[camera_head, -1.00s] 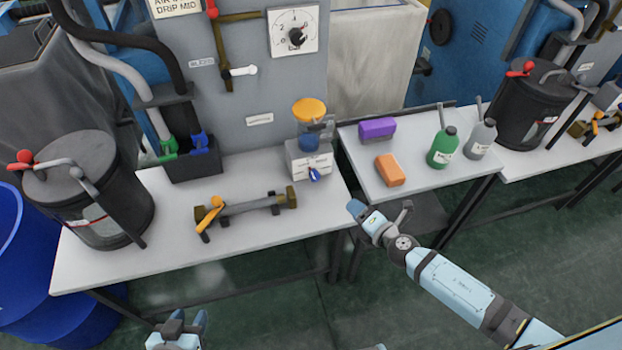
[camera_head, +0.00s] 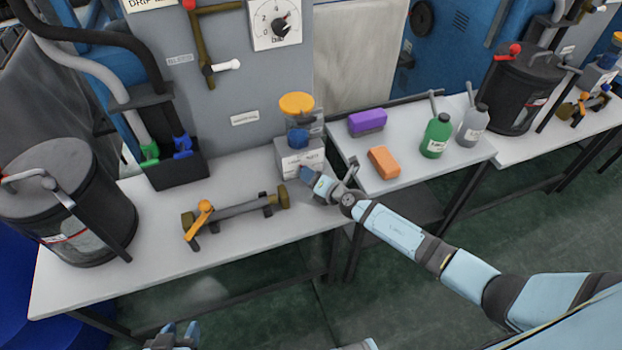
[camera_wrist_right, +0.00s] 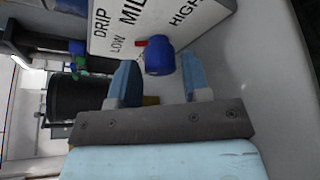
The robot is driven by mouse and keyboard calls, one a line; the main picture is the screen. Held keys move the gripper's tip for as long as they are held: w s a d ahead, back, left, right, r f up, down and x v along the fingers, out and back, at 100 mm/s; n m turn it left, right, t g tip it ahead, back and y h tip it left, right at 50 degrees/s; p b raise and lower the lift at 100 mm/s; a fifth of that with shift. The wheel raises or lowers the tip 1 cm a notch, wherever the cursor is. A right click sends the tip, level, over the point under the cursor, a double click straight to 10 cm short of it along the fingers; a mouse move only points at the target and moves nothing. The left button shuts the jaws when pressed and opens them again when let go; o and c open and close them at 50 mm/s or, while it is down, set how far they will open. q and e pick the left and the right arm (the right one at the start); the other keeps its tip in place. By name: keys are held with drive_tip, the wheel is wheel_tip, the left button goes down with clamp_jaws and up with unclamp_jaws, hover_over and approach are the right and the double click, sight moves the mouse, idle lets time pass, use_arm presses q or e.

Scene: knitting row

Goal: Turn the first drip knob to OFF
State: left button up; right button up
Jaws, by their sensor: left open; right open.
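The first drip oiler is a pale box (camera_head: 290,160) with a blue glass and an orange cap (camera_head: 297,103), on the near table against the machine. Its blue drip knob (camera_wrist_right: 159,57) shows in the right wrist view, with a red mark on its left side. The white plate (camera_wrist_right: 150,22) behind it reads DRIP, LOW, MID and HIGH; the exact setting is unclear. My right gripper (camera_wrist_right: 157,72) is open, its fingers on either side of the knob in the picture; contact is not visible. In the head view the right gripper (camera_head: 310,174) hides the knob. My left gripper (camera_head: 178,335) is open at the bottom edge.
A brass-ended rod with an orange lever (camera_head: 238,211) lies left of the oiler. A black canister (camera_head: 75,200) stands further left. On the side table are a purple block (camera_head: 367,121), an orange block (camera_head: 384,162), a green bottle (camera_head: 436,137) and a grey bottle (camera_head: 474,125).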

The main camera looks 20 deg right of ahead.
drive_tip(key=shift+w+a+f, duration=0.1)
drive_tip(key=shift+w+a, duration=0.1)
drive_tip(key=shift+w, duration=0.25)
drive_tip(key=shift+c, duration=0.2)
